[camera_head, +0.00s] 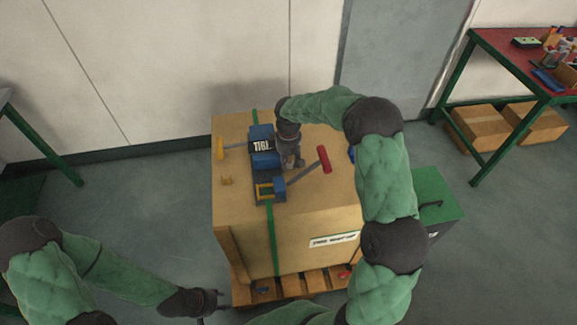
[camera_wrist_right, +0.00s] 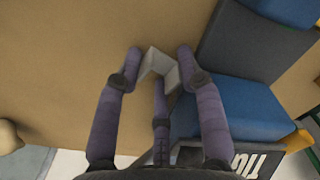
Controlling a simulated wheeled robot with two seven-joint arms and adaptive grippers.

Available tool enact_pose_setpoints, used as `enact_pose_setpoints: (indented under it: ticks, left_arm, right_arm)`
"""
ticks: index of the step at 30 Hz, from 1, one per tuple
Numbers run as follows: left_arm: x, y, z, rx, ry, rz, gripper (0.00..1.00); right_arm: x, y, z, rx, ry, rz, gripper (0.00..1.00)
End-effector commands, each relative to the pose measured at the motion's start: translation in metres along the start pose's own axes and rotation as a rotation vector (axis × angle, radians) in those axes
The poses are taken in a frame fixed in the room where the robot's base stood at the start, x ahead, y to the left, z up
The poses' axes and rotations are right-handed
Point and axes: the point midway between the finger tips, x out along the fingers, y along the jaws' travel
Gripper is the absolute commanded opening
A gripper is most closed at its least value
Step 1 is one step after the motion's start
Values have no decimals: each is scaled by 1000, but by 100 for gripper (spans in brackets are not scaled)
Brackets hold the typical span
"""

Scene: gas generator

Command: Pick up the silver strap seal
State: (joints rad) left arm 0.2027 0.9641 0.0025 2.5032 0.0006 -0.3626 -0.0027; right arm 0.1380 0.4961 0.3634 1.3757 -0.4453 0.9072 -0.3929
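The silver strap seal (camera_wrist_right: 159,68) is a small, bent, light grey piece on the cardboard surface in the right wrist view. My right gripper (camera_wrist_right: 160,62) is over it with its fingers spread around it. The two outer fingertips are at its left and right, and the third finger is just below it; I cannot tell whether any touches. In the head view my right gripper (camera_head: 293,160) is on top of the large box, right of the strapping tool, and hides the seal. My left gripper (camera_head: 213,299) is open and empty, low, left of the pallet.
The blue and black strapping tool (camera_head: 264,162) stands right beside my right gripper, its red handle (camera_head: 324,159) sticking out right. A green strap (camera_head: 273,240) runs over the cardboard box (camera_head: 310,215) on a wooden pallet (camera_head: 291,285). A red-topped table (camera_head: 500,45) is at right.

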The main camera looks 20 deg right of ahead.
Motion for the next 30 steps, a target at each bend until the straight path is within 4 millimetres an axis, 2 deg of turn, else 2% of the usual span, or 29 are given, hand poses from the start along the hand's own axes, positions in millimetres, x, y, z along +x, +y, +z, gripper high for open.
enact_pose_setpoints:
  ticks: [4, 5, 8, 13, 14, 20, 23, 30]
  left_arm:
    - [-1, 0, 0, 0, 0, 0, 40]
    - [-1, 0, 0, 0, 0, 0, 40]
    - [-1, 0, 0, 0, 0, 0, 40]
    - [-1, 0, 0, 0, 0, 0, 40]
    - [-1, 0, 0, 0, 0, 0, 40]
    - [-2, 1, 0, 0, 0, 0, 40]
    - [-7, 2, 0, 0, 0, 0, 40]
    - [-24, 9, 1, 0, 0, 0, 40]
  right_arm:
    - [-2, 0, 0, 1, 1, 1, 38]
    - [-2, 0, 0, 0, 1, 1, 33]
    - [-2, 0, 0, 1, 1, 1, 4]
    - [-2, 0, 0, 1, 1, 1, 3]
    - [-2, 0, 0, 1, 1, 1, 0]
    - [-5, 0, 0, 1, 1, 1, 0]
    - [-15, 1, 0, 1, 2, 2, 0]
    - [-61, 0, -1, 1, 4, 2, 0]
